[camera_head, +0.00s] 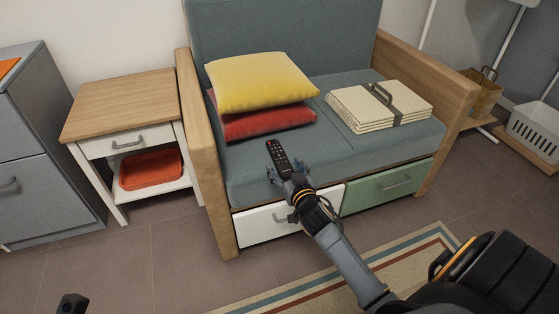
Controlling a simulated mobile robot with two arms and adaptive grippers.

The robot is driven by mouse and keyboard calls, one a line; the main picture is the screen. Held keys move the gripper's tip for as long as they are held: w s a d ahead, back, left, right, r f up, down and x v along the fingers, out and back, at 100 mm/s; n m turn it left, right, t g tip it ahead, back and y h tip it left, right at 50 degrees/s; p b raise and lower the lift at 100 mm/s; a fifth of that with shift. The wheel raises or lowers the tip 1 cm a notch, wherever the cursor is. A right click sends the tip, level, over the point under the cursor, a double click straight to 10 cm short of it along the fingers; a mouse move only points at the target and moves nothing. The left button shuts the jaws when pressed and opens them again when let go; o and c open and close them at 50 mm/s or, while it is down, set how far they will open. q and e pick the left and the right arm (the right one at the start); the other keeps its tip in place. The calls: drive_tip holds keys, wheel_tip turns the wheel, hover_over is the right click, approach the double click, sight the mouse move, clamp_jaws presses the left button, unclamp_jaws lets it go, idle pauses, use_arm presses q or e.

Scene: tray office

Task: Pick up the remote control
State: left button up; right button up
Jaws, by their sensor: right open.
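A dark remote control (277,154) with small buttons lies on the teal seat of the sofa bench (235,180), near its front edge. My right gripper (286,171) reaches in from the lower right. It is open, with its fingertips on either side of the near end of the remote. The gripper hides that near end, and I cannot tell whether the fingers touch it. My left gripper does not show clearly. Only a small dark piece shows at the bottom left edge, possibly of my left arm.
A yellow cushion (260,80) on a red cushion (264,122) lies behind the remote. A strapped folded blanket (360,108) lies to the right. Wooden armrests (198,150) bound the seat. A side table (120,95) with an orange tray (150,168) stands left. A striped rug (300,298) lies in front.

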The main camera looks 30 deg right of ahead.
sight(280, 158)
drive_tip(key=b+x, duration=0.1)
drive_tip(key=x, duration=0.3)
drive_tip(key=shift+w+d+b, duration=0.1)
drive_tip(key=shift+d+b, duration=0.1)
drive_tip(key=shift+b, duration=0.1)
drive_tip(key=c, duration=1.3)
drive_tip(key=shift+r, duration=0.1)
